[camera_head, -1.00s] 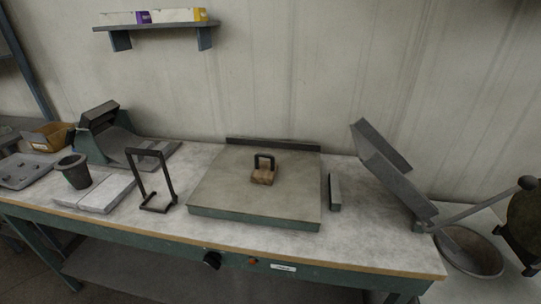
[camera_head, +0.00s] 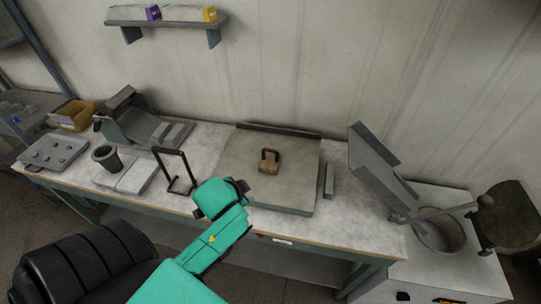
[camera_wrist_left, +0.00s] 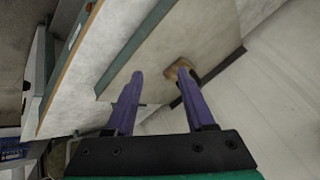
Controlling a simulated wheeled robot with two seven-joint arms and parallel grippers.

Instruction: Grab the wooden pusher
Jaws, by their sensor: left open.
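The wooden pusher (camera_head: 268,167), a small wooden block with a dark loop handle, stands on the square grey plate (camera_head: 235,165) on the bench. My left arm reaches in from the lower left over the bench's front edge, and its end is front-left of the pusher, apart from it. In the left wrist view my left gripper (camera_wrist_left: 160,74) is open, with two purple fingers apart and nothing between them. The pusher (camera_wrist_left: 176,67) shows there near the right fingertip, partly behind it. My right gripper is not in view.
A dark upright frame (camera_head: 189,169) stands left of the plate. A grey bar (camera_head: 329,180) lies right of it, beside a tilted metal chute (camera_head: 375,165) and a bowl (camera_head: 440,232). A dark cup (camera_head: 106,158) stands further left. The plate around the pusher is clear.

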